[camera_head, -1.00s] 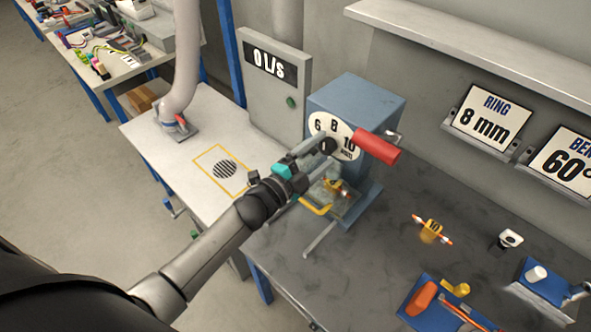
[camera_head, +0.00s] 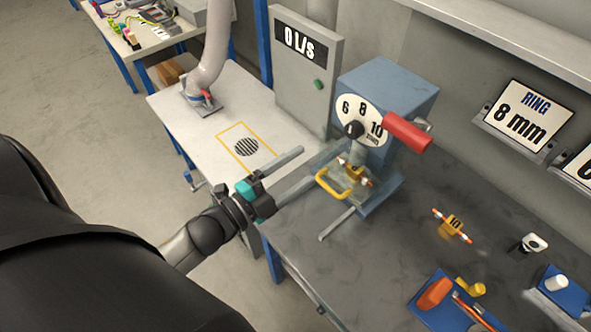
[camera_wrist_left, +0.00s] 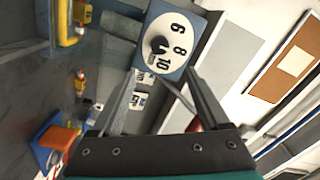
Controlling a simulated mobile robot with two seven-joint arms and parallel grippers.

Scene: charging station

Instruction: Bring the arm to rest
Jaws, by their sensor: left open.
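My left gripper (camera_head: 312,163) is open and empty, to the left of the blue machine (camera_head: 385,95) and apart from its dial. The left wrist view shows its two fingers (camera_wrist_left: 160,90) spread, with the white dial face (camera_wrist_left: 168,42) beyond them. The dial (camera_head: 360,119) carries the numbers 6, 8 and 10 and a black knob (camera_head: 353,130). A red handle (camera_head: 407,132) sticks out at the machine's right. My right gripper is not in view.
A yellow handle (camera_head: 331,187) and a small orange-and-white piece (camera_head: 355,172) sit at the machine's front. A blue tray (camera_head: 440,310) holds tools. A grey box reading 0 L/s (camera_head: 303,65) stands behind.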

